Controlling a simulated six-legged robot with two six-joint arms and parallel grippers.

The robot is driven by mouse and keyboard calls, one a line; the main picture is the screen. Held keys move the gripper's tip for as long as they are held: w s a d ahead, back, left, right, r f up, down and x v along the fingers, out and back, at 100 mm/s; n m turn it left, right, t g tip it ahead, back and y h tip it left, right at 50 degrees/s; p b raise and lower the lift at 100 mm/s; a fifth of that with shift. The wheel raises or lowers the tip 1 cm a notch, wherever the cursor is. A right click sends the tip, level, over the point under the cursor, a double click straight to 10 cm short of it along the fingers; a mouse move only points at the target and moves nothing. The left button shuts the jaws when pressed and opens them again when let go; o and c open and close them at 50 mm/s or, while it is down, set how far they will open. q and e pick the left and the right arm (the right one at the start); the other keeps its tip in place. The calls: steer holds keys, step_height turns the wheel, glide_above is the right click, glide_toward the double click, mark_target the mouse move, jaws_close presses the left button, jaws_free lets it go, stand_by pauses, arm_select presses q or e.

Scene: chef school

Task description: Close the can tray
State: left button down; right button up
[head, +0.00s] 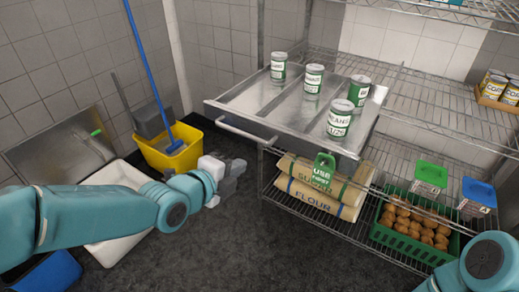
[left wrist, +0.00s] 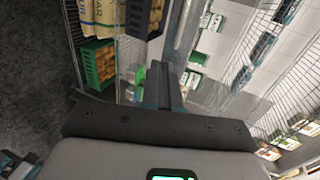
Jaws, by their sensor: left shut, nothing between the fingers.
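The can tray (head: 252,98) is a metal tray with lengthwise channels, sticking out from the wire shelf towards the left and front. Several green-and-white cans (head: 340,120) stand upright in it. A pale bar handle (head: 246,131) runs along its front left side. My left gripper (head: 236,170) is shut and empty, below and slightly left of the handle, apart from it in the picture. In the left wrist view its dark fingers (left wrist: 164,86) are together, with cans (left wrist: 198,57) beyond. Only part of my right arm shows at bottom right; its gripper is out of view.
Under the tray, the lower shelf holds flour and sugar sacks (head: 318,188), a green crate (head: 385,238) of round brown items and cartons (head: 429,178). Dark floor is clear in front.

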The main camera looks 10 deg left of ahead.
arm_select(q)
steer(key=r+p+x, duration=0.1)
steer(key=r+x, duration=0.1)
steer(key=x, duration=0.6)
steer(key=shift+w+d+f, duration=0.2)
steer(key=shift+w, duration=0.45)
arm_select(e)
steer(key=shift+a+r, duration=0.2)
steer(key=shift+r, duration=0.5)
arm_select(q)
steer(key=shift+d, duration=0.1)
